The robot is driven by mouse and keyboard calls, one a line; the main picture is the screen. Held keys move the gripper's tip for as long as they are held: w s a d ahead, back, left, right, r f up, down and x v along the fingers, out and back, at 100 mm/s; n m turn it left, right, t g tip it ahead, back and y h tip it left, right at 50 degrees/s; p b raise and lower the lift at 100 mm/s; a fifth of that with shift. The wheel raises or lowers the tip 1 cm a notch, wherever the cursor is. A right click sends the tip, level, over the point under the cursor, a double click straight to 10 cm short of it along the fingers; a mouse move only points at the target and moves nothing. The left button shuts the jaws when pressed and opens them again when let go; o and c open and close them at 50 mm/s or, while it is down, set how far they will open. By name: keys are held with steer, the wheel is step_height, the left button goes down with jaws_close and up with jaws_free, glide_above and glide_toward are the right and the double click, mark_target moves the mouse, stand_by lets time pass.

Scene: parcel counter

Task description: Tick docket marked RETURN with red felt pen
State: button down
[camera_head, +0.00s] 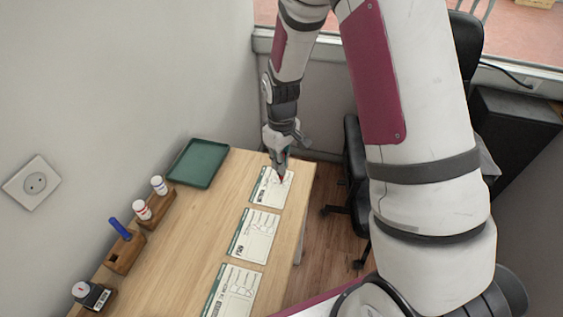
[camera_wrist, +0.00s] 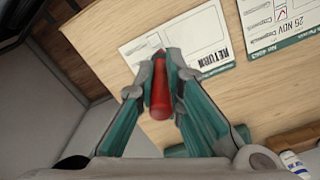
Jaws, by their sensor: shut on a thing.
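My gripper (camera_head: 279,162) is shut on the red felt pen (camera_wrist: 160,98), which stands between its two fingers in the wrist view. The docket marked RETURN (camera_wrist: 204,30) lies flat on the counter beyond the fingers. In the head view, this far docket (camera_head: 266,192) lies under my gripper, and the pen's red end (camera_head: 281,179) is over it. I cannot tell whether the tip touches the paper. The fingers and pen hide part of the docket, and I see no clear tick on its visible part.
A middle docket (camera_head: 254,236) and a near docket (camera_head: 234,293) lie in line on the wooden counter (camera_head: 190,245). A green tray (camera_head: 199,163) sits at the back left.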

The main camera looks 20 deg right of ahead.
steer(key=shift+w+a, duration=0.25)
steer(key=shift+w, duration=0.35)
stand_by(0.7)
stand_by(0.3)
steer(key=shift+r+p, duration=1.2)
steer(key=shift+r, duration=1.8)
